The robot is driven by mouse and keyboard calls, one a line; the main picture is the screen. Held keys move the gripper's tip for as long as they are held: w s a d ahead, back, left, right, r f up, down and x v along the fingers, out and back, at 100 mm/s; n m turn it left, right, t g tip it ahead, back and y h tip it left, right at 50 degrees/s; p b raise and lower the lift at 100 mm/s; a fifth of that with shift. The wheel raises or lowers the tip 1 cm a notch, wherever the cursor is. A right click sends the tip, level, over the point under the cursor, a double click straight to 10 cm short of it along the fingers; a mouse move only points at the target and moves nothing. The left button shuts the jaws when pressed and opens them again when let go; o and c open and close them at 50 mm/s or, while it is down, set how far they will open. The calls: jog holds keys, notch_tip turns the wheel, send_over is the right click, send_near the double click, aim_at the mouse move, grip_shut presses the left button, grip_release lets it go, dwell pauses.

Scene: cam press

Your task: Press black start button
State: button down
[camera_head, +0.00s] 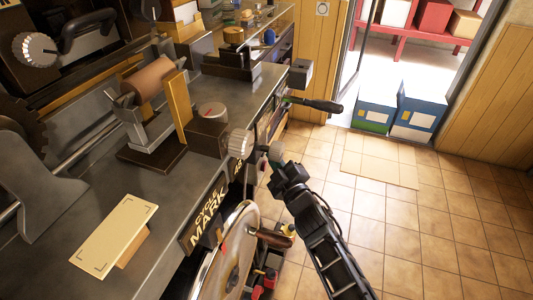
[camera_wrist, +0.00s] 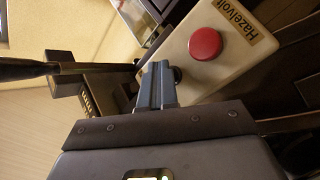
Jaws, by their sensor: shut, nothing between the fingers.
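In the wrist view a cream control box labelled Hazelvolt (camera_wrist: 228,45) carries a large red button (camera_wrist: 205,44). A small dark round part (camera_wrist: 177,75), which looks like the black start button, shows on the box just right of my fingertips, partly hidden by them. My gripper (camera_wrist: 157,85) is shut and empty, its tips over the box's lower left edge; I cannot tell whether they touch. In the head view my gripper (camera_head: 275,154) is beside the front of the machine bench; the box and buttons cannot be made out there.
A dark-handled lever (camera_head: 315,104) sticks out from the bench front, and shows left of my fingers in the wrist view (camera_wrist: 30,71). A large handwheel (camera_head: 232,255) stands below the bench edge. A cream plate (camera_head: 115,235) lies on the bench.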

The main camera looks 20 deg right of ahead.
jog(key=shift+s+d+p, duration=0.6)
jog(key=shift+d, duration=0.1)
jog(key=shift+s+d+p, duration=0.75)
jog(key=shift+d+p, duration=0.05)
jog(key=shift+d, duration=0.25)
jog(key=shift+s+d+p, duration=0.7)
jog(key=shift+d+p, duration=0.1)
jog(key=shift+d, duration=0.2)
